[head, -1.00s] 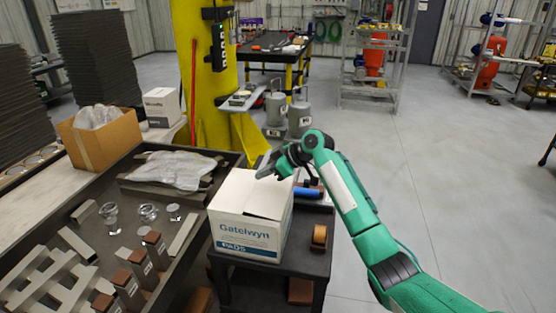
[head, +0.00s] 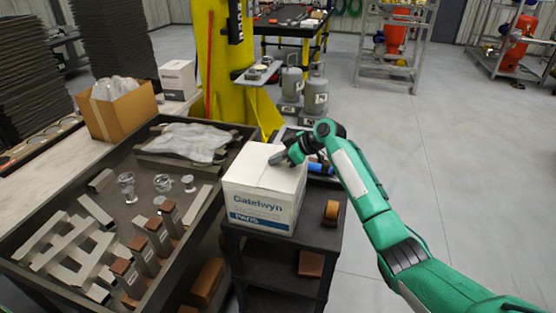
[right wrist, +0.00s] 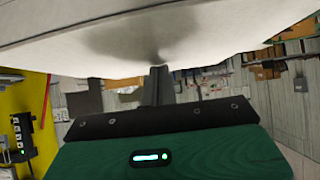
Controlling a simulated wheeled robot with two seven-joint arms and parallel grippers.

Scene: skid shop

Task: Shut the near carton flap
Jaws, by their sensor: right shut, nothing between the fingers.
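The white carton (head: 262,205) with blue "Gatelwyn" print stands on a dark cart. Its top panel (head: 258,170) looks flat and closed or nearly so; I cannot tell whether a small gap is left at the near flap's edge. My right gripper (head: 279,159) is shut and empty, at the far right part of the carton top, seemingly touching it. In the right wrist view, the shut fingers (right wrist: 158,82) meet a pale carton surface (right wrist: 220,38) that fills the top of the picture. My left gripper is not in view.
A blue roll (head: 318,169) lies behind the carton and a brown-orange block (head: 331,212) lies right of it on the cart (head: 312,240). A dark tray table (head: 205,215) with metal parts stands at left.

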